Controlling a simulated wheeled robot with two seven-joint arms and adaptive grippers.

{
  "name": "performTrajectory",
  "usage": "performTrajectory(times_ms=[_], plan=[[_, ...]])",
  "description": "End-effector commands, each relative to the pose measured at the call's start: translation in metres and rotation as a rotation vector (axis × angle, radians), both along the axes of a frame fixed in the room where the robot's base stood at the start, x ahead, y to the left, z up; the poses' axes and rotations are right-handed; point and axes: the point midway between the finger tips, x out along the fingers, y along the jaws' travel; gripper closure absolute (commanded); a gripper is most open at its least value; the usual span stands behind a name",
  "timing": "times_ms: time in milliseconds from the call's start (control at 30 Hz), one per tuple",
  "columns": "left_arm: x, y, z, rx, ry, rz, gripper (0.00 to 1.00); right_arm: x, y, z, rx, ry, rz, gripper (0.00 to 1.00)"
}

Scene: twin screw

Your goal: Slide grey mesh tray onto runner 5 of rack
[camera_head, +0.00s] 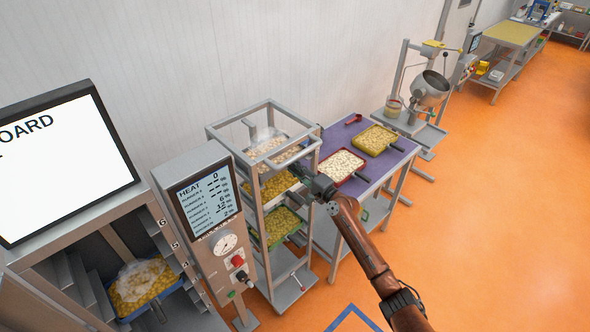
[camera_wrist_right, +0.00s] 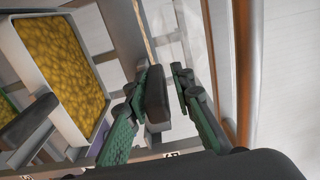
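The tray of pale pieces (camera_head: 266,147), which I take to be the grey mesh tray, is inside the upper part of the open rack (camera_head: 246,131). Faint steam rises above it. My right gripper (camera_head: 316,187) is at the rack's right side. My left gripper is out of view.
Below it in the rack are a tray of yellow pieces (camera_head: 278,186) and a green tray (camera_head: 281,226). A purple-topped table (camera_head: 343,133) beside the rack holds a red tray (camera_head: 340,167) and a yellow tray (camera_head: 375,139). A heat panel (camera_head: 207,195) stands left of the rack.

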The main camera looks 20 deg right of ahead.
Motion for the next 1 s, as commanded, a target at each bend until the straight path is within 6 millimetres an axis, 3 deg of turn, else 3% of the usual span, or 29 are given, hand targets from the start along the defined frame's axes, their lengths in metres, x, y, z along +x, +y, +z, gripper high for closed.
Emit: performTrajectory(times_ms=[167, 533, 1000], plan=[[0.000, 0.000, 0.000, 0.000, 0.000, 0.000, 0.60, 0.000, 0.000, -0.002, -0.001, 0.003, 0.000, 0.66], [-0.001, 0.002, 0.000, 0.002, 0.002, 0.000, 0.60, -0.009, -0.004, -0.007, -0.002, 0.010, 0.000, 0.66], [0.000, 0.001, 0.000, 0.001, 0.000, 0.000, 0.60, -0.091, -0.038, -0.006, -0.002, 0.006, 0.000, 0.66]])
